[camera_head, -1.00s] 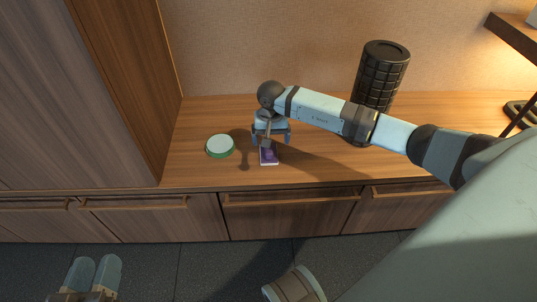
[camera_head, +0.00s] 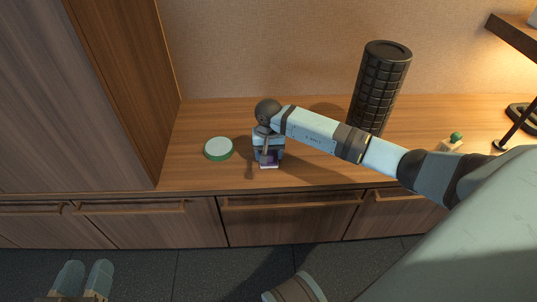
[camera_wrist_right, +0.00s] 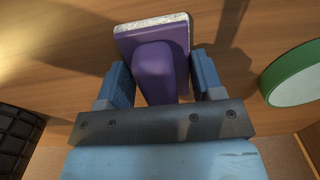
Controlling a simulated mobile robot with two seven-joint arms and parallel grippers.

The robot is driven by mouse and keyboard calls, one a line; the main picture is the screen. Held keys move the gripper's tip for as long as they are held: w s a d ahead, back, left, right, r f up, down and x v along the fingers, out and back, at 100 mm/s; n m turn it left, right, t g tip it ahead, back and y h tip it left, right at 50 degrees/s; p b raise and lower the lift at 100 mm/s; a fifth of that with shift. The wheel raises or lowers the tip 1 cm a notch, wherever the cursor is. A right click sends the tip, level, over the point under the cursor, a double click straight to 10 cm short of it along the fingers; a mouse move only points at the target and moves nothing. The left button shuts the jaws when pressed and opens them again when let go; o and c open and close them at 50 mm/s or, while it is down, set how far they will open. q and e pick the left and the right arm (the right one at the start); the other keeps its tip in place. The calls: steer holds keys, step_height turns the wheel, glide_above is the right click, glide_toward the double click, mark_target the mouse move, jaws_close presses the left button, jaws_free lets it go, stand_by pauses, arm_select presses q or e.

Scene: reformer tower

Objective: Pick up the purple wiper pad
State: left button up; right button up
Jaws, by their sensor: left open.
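The purple wiper pad (camera_wrist_right: 158,60), with a pale speckled edge and a raised purple handle, lies on the wooden counter in the right wrist view. In the head view its purple and white front part (camera_head: 269,161) shows below my right gripper (camera_head: 268,158), which hides the rest. In the right wrist view the right gripper's blue fingers (camera_wrist_right: 162,82) are on either side of the handle, apart from each other, with a gap visible beside the handle. My left gripper (camera_head: 84,268) is open and empty at the bottom left, above the floor.
A round green-rimmed white disc (camera_head: 218,148) lies left of the pad. A tall black ribbed cylinder (camera_head: 380,88) stands at the back right. A small green-topped object (camera_head: 454,142) sits farther right. A tall wooden cabinet (camera_head: 110,90) borders the counter (camera_head: 195,175) at left.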

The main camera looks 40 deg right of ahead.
step_height(320, 180, up, 8)
steer(key=p, duration=0.3)
steer(key=shift+w+r, duration=0.1)
arm_select(q)
step_height(320, 180, up, 7)
steer(key=s+n+t+p, duration=0.1)
steer(key=t+p, duration=0.1)
steer(key=p, duration=0.1)
steer(key=shift+r+n+t+p, duration=0.15)
steer(key=shift+n+t+p, duration=0.15)
steer(key=shift+n+p, duration=0.1)
arm_select(e)
step_height(320, 180, up, 12)
steer(key=shift+o, duration=1)
steer(key=shift+c, duration=0.5)
